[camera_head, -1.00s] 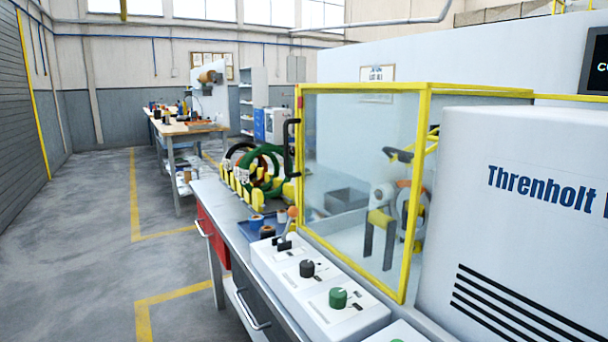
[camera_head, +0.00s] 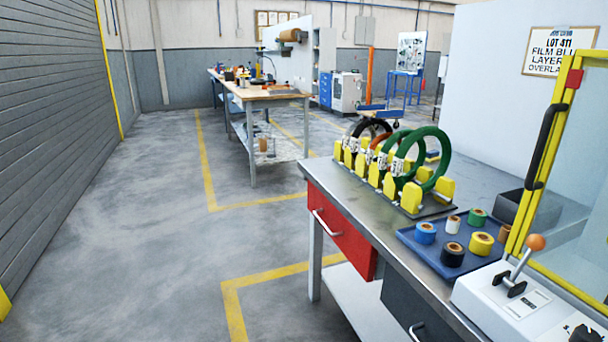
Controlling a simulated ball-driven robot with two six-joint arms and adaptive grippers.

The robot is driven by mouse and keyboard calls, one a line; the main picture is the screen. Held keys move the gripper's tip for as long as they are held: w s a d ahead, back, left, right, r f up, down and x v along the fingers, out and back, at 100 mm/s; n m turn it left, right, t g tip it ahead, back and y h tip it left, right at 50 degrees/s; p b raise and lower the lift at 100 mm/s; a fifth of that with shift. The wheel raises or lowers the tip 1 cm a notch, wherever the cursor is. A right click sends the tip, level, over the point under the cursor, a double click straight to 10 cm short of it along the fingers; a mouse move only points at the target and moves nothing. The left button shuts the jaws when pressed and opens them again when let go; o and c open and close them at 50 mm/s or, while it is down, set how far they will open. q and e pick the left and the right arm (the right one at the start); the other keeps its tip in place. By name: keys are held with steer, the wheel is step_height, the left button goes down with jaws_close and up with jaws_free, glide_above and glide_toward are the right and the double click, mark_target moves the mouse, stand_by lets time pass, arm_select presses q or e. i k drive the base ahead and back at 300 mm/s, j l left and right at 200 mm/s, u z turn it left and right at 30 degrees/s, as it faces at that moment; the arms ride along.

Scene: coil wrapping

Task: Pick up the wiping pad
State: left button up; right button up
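I cannot make out a wiping pad in the head view. The near metal workbench (camera_head: 365,221) holds a rack of upright coils in yellow holders, with a green coil (camera_head: 437,150) at its near end. A blue tray (camera_head: 416,247) of tape rolls lies beside the rack. The far wooden-topped table (camera_head: 262,93) carries several small items, too small to name for sure. Neither of my grippers shows in this view.
A lever control box (camera_head: 510,300) and a yellow-framed clear enclosure (camera_head: 545,160) stand at the right. A red drawer (camera_head: 341,232) is under the near bench. Grey floor with yellow lines (camera_head: 207,165) is open at the left and between the benches.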

mark_target(432, 156)
steer(key=i+j+u, duration=0.3)
steer(key=i, duration=0.8)
steer(key=i+j+u, duration=0.1)
steer(key=i+u, duration=0.2)
steer(key=i, duration=0.8)
steer(key=i+z, duration=0.1)
steer(key=i, duration=0.6)
steer(key=i+j+z, duration=0.1)
steer(key=i, duration=0.65)
steer(key=i+j+z, duration=0.1)
steer(key=i, duration=0.6)
steer(key=i+l+z, duration=0.2)
steer(key=z, duration=0.2)
steer(key=i+z, duration=0.7)
steer(key=z, duration=0.15)
steer(key=i+j+z, duration=0.1)
steer(key=i+z, duration=0.35)
steer(key=i+j+z, duration=0.2)
steer(key=z, duration=0.2)
